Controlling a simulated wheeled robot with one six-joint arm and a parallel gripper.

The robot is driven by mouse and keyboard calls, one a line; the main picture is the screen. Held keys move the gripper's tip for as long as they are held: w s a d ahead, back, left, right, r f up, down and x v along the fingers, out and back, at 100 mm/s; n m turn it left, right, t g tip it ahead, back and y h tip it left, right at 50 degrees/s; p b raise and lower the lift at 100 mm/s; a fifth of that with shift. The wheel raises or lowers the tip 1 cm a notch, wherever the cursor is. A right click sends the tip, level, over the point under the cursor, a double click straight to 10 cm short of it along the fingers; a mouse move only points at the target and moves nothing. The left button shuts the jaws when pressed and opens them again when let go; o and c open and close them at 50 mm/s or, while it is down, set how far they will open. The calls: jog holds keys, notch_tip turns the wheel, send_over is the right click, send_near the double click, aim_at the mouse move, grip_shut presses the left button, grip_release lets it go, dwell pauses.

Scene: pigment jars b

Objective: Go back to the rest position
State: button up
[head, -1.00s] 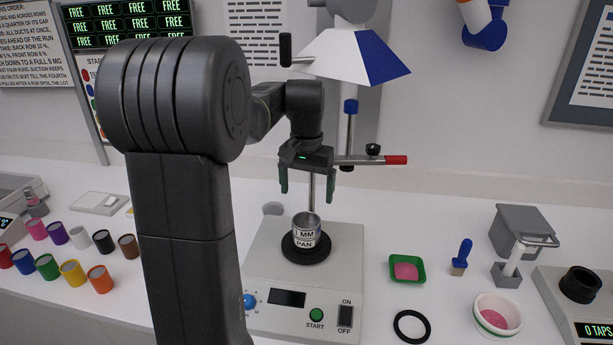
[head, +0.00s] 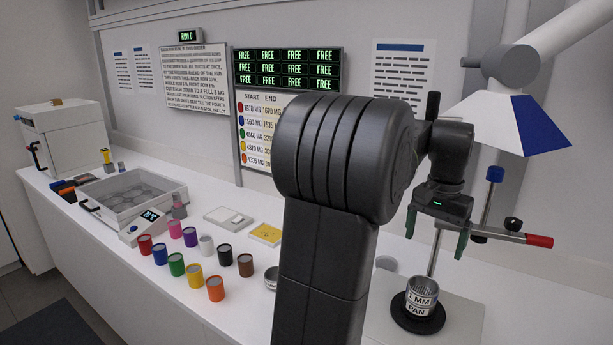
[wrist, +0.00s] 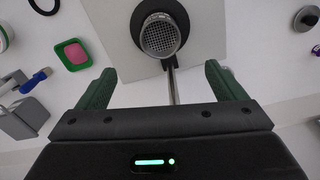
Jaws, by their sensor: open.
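My gripper (head: 436,234) is open and empty, with its two green fingers pointing down. In the head view it hangs above and a little behind a metal sieve marked "1 MM PAN" (head: 421,299). The sieve stands on a round black seat on the pale shaker base (head: 455,325). In the wrist view the mesh of the sieve (wrist: 160,36) shows beyond the space between the open fingers (wrist: 158,85), apart from them. My arm hides part of the counter and the wall board behind it.
Several coloured jars (head: 195,277) stand on the counter left of my arm. A glass-lidded case (head: 130,195) and a white box (head: 62,135) stand farther left. A stand rod with a red-tipped bar (head: 538,240) and a blue-white hood (head: 510,122) are close to my gripper.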

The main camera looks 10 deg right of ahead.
aim_at(424, 284)
notch_tip(424, 284, down, 14)
jog(key=shift+r+p, duration=0.25)
jog(key=shift+p, duration=0.3)
jog(key=shift+r, duration=0.3)
jog(key=shift+f, duration=0.1)
